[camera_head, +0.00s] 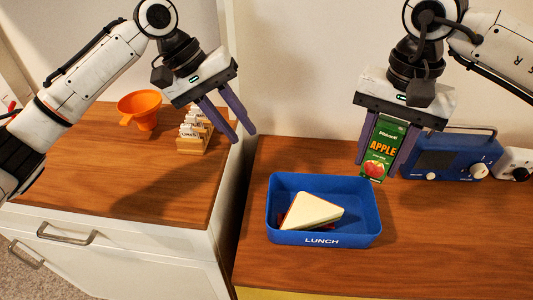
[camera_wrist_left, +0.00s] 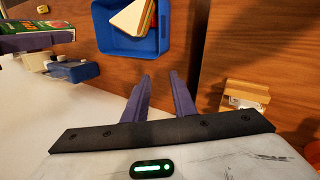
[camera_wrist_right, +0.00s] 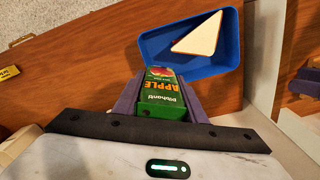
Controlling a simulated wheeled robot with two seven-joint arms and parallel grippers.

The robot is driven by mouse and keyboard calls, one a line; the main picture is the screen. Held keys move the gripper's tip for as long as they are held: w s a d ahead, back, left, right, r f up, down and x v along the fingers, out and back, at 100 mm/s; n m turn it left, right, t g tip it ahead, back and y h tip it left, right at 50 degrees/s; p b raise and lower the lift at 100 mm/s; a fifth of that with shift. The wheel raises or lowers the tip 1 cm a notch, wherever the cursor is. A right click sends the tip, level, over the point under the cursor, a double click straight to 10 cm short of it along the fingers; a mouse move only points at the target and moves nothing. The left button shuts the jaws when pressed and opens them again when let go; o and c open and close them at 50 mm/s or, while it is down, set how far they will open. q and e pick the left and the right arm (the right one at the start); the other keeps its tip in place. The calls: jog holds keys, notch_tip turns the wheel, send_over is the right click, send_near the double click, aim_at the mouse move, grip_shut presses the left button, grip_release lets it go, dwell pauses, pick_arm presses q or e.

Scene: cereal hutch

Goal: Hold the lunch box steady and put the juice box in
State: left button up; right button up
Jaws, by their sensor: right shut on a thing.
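The blue lunch box (camera_head: 323,240) stands on the right wooden counter, with a white triangular sandwich (camera_head: 312,210) inside. Something dark red shows beside the sandwich. My right gripper (camera_head: 380,160) is shut on the green apple juice box (camera_head: 383,143) and holds it upright, above and behind the lunch box's right side. The juice box also shows between the fingers in the right wrist view (camera_wrist_right: 163,95). My left gripper (camera_head: 240,138) is open and empty in the air, up and left of the lunch box, near the gap between the counters. The lunch box also shows in the left wrist view (camera_wrist_left: 150,45).
A blue radio (camera_head: 440,158) with a handle stands at the back right, beside a white device (camera_head: 513,163). On the left counter are an orange funnel (camera_head: 140,105) and a wooden rack (camera_head: 193,145) of small items. The counter right of the lunch box is clear.

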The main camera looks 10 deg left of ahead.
aim_at(269, 194)
pick_arm(q)
jog(key=s+d+f+m+y, duration=0.25)
jog(key=s+d+y, duration=0.2)
jog(key=d, duration=0.25)
jog(key=shift+n+g+y, duration=0.35)
jog(key=shift+n+g, duration=0.05)
jog(key=shift+n, duration=0.05)
jog(key=f, duration=1.2)
jog(key=shift+w+d+f, duration=0.15)
jog(key=shift+w+d, duration=0.05)
jog(key=shift+d, duration=0.15)
grip_shut()
